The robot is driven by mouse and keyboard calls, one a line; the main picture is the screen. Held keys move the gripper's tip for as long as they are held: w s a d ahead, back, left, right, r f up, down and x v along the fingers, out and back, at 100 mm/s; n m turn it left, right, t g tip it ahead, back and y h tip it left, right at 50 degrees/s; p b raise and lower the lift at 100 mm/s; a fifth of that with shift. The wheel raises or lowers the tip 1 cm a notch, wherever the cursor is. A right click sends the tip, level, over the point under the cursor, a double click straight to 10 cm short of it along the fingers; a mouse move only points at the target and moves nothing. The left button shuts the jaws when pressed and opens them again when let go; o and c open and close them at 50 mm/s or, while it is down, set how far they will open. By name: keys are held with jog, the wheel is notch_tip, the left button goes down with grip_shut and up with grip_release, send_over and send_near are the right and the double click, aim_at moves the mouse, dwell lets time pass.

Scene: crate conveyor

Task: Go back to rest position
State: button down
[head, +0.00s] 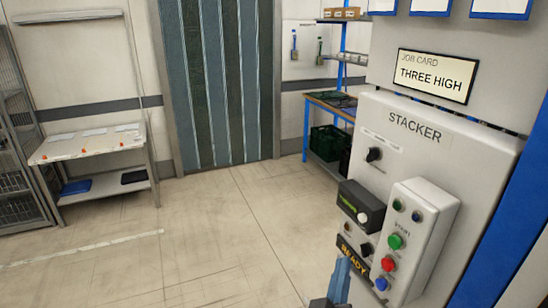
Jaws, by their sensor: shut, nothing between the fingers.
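Only the blue-grey tip of my gripper (339,288) shows, at the bottom edge of the head view. It is shut and holds nothing. It appears just left of and below the stacker panel's READY sign (353,258); the picture does not show whether it touches the panel. The rest of my arm is out of view.
The stacker cabinet (475,150) fills the right side, with a button box (418,225) of green, red and blue buttons, a dark knob (374,155) and a THREE HIGH job card (433,77). A side table (95,145) stands left. The floor (190,245) is clear.

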jog(key=a+r+m+t+b, duration=0.1)
jog(key=a+r+m+t, duration=0.15)
jog(key=r, duration=1.15)
jog(key=s+a+r+t+y, duration=0.2)
jog(key=s+a+r, duration=0.1)
jog(key=r, duration=0.5)
jog(key=s+a+r+t+y+b, duration=0.1)
jog(key=s+a+r+t+y, duration=0.1)
jog(key=r, duration=0.6)
jog(key=s+a+r+t+y+b, duration=0.1)
jog(key=s+a+r+t+y, duration=0.2)
jog(key=s+a+r, duration=0.3)
notch_tip(320, 180, up, 3)
jog(key=shift+s+r+m+t, duration=0.1)
jog(key=shift+s+m+t, duration=0.3)
jog(key=shift+s, duration=0.5)
jog(key=shift+a, duration=0.1)
